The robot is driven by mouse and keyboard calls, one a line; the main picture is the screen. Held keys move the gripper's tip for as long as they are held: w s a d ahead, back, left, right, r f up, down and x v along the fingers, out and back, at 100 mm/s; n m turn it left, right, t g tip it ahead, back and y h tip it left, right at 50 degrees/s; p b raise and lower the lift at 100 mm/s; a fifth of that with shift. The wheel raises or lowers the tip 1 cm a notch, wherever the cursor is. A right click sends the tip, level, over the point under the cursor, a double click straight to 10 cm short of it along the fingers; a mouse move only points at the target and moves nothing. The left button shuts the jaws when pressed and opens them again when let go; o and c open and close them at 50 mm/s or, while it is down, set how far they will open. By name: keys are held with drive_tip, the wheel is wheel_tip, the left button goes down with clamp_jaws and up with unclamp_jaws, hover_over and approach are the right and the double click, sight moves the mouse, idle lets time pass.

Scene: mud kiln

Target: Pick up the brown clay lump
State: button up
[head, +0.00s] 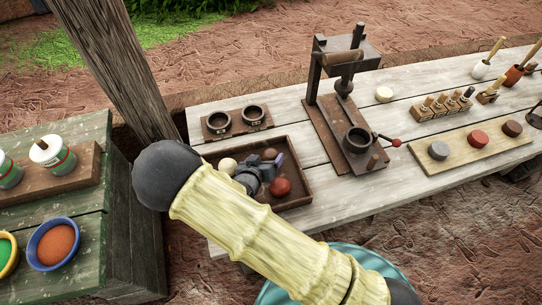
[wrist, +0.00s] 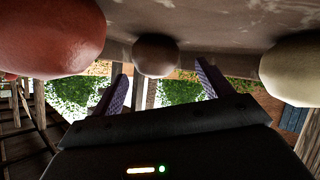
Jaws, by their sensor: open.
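The brown clay lump (head: 270,153) lies in a dark wooden tray (head: 297,172), near its back side. A red lump (head: 279,187) and a cream lump (head: 228,165) lie in the same tray. My gripper (head: 268,164) is over the tray, among the lumps. In the wrist view, the brown lump (wrist: 156,54) is ahead of my open gripper (wrist: 160,76), roughly between its two purple fingers and apart from them. The red lump (wrist: 50,38) is large at the left and the cream lump (wrist: 290,70) at the right. Nothing is held.
A block with two round cups (head: 237,121) stands behind the tray. A press (head: 345,110) stands right of it. Farther right, a board (head: 465,152) carries grey, red and brown pieces. A green table (head: 85,215) with jars and pigment bowls is at left, beside a wooden post (head: 120,65).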

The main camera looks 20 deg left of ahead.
drive_tip(key=shift+w+d+f, duration=0.1)
drive_tip(key=shift+w+f, duration=0.2)
drive_tip(key=shift+w, duration=0.35)
drive_tip(key=c, duration=1.2)
drive_tip(key=shift+r, duration=0.2)
wheel_tip(320, 180, up, 10)
drive_tip(key=shift+f, duration=0.15)
